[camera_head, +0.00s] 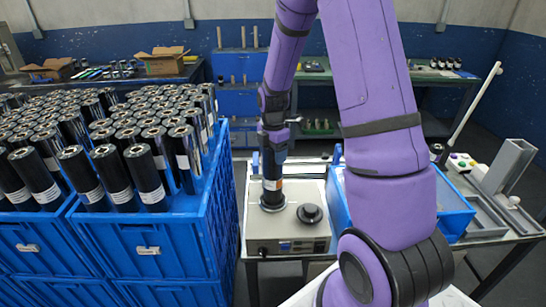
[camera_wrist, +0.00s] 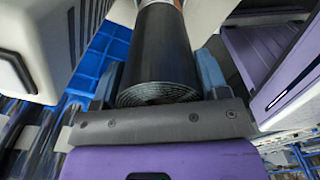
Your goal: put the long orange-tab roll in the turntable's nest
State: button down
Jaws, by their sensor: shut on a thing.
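My gripper (camera_head: 273,152) is shut on a dark roll with an orange band (camera_head: 272,184), held upright over the left of the machine top. In the wrist view the roll (camera_wrist: 160,50) is between the blue finger pads of my gripper (camera_wrist: 158,82), with its wound end facing the palm. The roll's lower end is at the round turntable (camera_head: 273,206) on the beige machine (camera_head: 290,235). I cannot tell whether it is seated in the nest or just above it, as the roll hides the nest's middle.
Blue crates (camera_head: 150,238) full of upright dark rolls stand close at the left. A black round knob-like part (camera_head: 309,213) sits right of the turntable. A blue bin (camera_head: 452,205) is to the right, partly behind my arm. A table with metal channels (camera_head: 490,215) lies further right.

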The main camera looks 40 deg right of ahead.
jog(key=shift+f, duration=0.9)
jog(key=shift+c, duration=0.7)
grip_release()
